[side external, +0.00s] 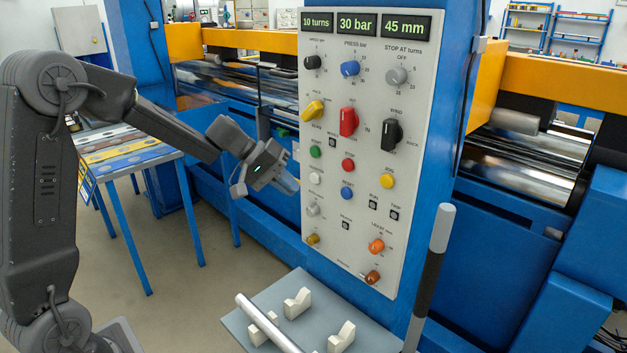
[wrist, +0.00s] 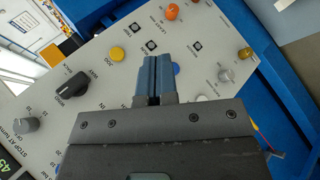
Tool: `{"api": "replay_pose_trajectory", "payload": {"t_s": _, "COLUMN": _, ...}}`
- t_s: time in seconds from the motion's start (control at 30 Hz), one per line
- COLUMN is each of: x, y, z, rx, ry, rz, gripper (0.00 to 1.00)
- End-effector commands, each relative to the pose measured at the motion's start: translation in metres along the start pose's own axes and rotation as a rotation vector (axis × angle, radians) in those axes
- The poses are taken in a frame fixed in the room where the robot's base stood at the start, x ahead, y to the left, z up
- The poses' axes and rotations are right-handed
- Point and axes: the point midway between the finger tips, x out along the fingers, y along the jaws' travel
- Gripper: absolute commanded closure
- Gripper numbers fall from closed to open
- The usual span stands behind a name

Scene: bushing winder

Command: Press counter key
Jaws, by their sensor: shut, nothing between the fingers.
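The grey control panel (side external: 330,85) stands upright on a blue column. My gripper (side external: 290,184) is at the panel's left edge, shut and empty. In the wrist view its fingers (wrist: 154,72) point at the panel and partly cover a blue button (wrist: 175,68). A square key (wrist: 150,45) shows beyond the fingertips. I see no clear contact.
Near the keys are a yellow button (side external: 387,181), an orange knob (side external: 376,245) and a black knob (side external: 391,133). A shelf with cream supports (side external: 297,304) and a metal bar (side external: 268,325) is below. A black-and-silver lever (side external: 431,265) rises at right.

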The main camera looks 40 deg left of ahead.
Motion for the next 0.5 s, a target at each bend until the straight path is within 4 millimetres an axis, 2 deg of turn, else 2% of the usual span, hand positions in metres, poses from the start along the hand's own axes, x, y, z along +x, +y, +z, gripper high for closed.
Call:
{"api": "replay_pose_trajectory", "payload": {"t_s": 0.03, "x": 0.008, "y": -0.015, "z": -0.019, "rx": -0.055, "ry": 0.016, "rz": 0.025, "gripper": 1.0}}
{"api": "replay_pose_trajectory", "payload": {"t_s": 0.2, "x": 0.025, "y": -0.06, "z": -0.074, "rx": -0.203, "ry": 0.092, "rz": 0.112, "gripper": 1.0}}
{"api": "replay_pose_trajectory", "payload": {"t_s": 0.33, "x": 0.034, "y": -0.091, "z": -0.102, "rx": -0.287, "ry": 0.146, "rz": 0.155, "gripper": 1.0}}
{"api": "replay_pose_trajectory", "payload": {"t_s": 0.5, "x": 0.039, "y": -0.116, "z": -0.12, "rx": -0.344, "ry": 0.188, "rz": 0.183, "gripper": 1.0}}
